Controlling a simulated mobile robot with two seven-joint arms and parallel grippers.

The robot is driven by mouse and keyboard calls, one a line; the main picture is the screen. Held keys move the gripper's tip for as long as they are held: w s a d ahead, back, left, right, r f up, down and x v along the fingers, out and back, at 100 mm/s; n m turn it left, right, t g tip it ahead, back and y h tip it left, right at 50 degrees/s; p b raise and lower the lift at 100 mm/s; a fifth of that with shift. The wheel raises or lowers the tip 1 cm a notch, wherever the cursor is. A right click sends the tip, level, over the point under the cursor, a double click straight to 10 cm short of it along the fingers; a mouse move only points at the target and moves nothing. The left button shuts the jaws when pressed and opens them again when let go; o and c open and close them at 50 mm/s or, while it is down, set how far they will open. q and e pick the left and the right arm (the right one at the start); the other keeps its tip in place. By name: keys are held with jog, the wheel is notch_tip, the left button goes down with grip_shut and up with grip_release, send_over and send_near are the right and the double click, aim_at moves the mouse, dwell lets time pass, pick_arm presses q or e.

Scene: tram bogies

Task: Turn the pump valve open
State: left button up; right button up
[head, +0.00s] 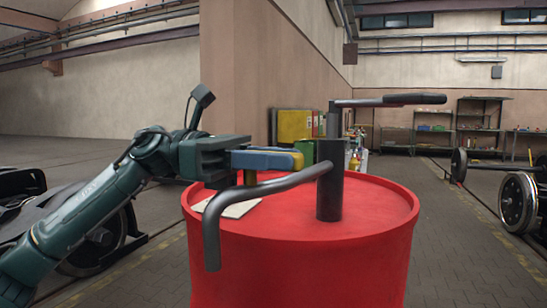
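A dark pump stands upright on a red drum (300,260). Its column (329,180) has a bent spout (265,187) that reaches left and turns down over the drum's near edge. A yellow valve handle (299,160) shows above the spout, with a short yellowish stem under it. My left gripper (268,159) comes in from the left. Its blue finger lies along the near side of the yellow handle and covers most of it. My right gripper is out of view.
A crank arm with a black grip (415,99) sticks out to the right from the pump's top. A pale flat sheet (228,207) lies on the drum lid. Wheelsets (518,202) stand at the right, shelves (478,125) at the back. The floor right of the drum is clear.

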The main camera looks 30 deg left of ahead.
pick_arm(q)
grip_shut()
